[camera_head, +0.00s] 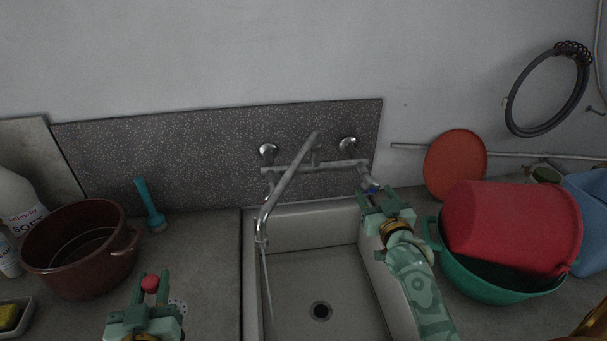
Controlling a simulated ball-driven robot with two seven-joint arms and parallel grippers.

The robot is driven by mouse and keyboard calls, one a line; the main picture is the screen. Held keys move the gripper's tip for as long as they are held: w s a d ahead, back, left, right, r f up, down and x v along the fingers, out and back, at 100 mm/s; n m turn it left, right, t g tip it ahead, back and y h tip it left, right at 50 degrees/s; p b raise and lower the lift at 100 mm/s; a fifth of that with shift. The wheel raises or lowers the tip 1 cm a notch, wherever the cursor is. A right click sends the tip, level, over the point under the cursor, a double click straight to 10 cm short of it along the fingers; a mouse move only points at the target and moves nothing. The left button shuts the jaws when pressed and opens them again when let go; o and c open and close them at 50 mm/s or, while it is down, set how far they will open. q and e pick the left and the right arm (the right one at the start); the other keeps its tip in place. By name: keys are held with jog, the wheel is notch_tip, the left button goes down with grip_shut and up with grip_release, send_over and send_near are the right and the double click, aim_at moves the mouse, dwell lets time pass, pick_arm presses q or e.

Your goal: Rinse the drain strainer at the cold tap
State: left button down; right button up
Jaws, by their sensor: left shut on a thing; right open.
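My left gripper (150,286) is at the bottom left, shut on a small red knob (150,284). A pale perforated disc (179,306), which looks like the drain strainer, shows just right of it, partly hidden by the gripper. I cannot tell whether the disc touches the counter. My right gripper (373,194) is open at the cold tap (373,188), which has a blue mark, on the right end of the chrome mixer. I cannot tell whether its fingers touch the tap. The spout (262,230) hangs over the sink's left side, and a thin pale stream (267,285) falls from it.
The sink (350,262) has a round drain (320,311). Left are a brown pot (125,263), a blue brush (148,205), white bottles (22,200) and a sponge dish (24,318). Right are a green basin (480,282) with a red tub (510,225), and a blue container (590,215).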

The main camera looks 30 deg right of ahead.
aim_at(150, 279)
pick_arm(q)
jog(key=shift+w+d+f, duration=0.15)
jog(key=shift+w+f, duration=0.05)
jog(key=shift+f, duration=0.15)
pick_arm(e)
jog(key=x, duration=0.5)
jog(key=shift+w+d+f, duration=0.15)
jog(key=shift+w, duration=0.1)
pick_arm(q)
jog(key=shift+s+b, duration=0.1)
jog(key=shift+b, duration=0.2)
pick_arm(e)
jog(key=shift+w+d, duration=0.15)
jog(key=shift+w, duration=0.45)
